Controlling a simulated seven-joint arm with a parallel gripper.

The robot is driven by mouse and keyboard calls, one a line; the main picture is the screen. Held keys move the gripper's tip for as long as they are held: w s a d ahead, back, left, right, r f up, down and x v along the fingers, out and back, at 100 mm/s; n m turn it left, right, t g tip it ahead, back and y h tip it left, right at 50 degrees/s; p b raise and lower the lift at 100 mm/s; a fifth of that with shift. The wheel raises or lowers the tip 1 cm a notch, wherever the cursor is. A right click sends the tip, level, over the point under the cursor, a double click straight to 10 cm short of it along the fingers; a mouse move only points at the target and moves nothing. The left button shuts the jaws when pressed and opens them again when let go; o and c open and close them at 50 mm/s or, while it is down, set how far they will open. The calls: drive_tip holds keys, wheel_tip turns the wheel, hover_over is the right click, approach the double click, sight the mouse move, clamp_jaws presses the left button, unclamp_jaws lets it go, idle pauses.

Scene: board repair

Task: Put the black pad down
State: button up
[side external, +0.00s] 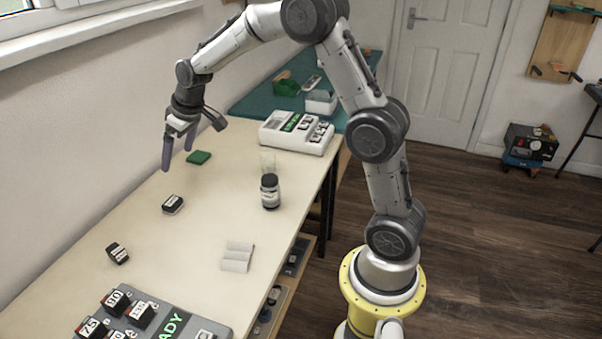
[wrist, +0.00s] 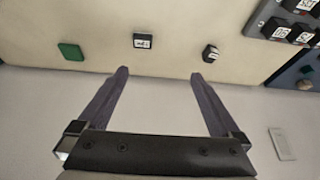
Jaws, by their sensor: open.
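My gripper (side external: 178,155) is open and empty, raised above the far part of the table near the wall. In the wrist view its two fingers (wrist: 159,74) stand wide apart with nothing between them. A small black block with a white label (side external: 172,204) lies on the table below and in front of the gripper; it also shows in the wrist view (wrist: 143,41), beyond the fingertips. A second black block with a white label (side external: 118,253) lies nearer the camera, and in the wrist view (wrist: 210,53) it is to the right. I cannot tell which is the black pad.
A green pad (side external: 199,157) lies near the gripper. A dark jar (side external: 270,191), a white folded holder (side external: 238,257) and a white device with keys (side external: 297,132) stand on the table. A grey board (side external: 187,322) with black keys is at the front. The table's middle is clear.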

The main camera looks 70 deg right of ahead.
drive_tip(key=s+a+r, duration=0.2)
drive_tip(key=s+r, duration=0.1)
drive_tip(key=s, duration=0.5)
drive_tip(key=s+a+r, duration=0.3)
drive_tip(key=s+r, duration=0.1)
drive_tip(key=s, duration=0.4)
drive_tip(key=s+a+r, duration=0.2)
drive_tip(key=s+r, duration=0.1)
drive_tip(key=s, duration=0.5)
drive_tip(key=s+a+f, duration=0.1)
drive_tip(key=s+f, duration=0.1)
drive_tip(key=s, duration=0.9)
drive_tip(key=shift+f+t, duration=0.3)
drive_tip(key=shift+t, duration=0.1)
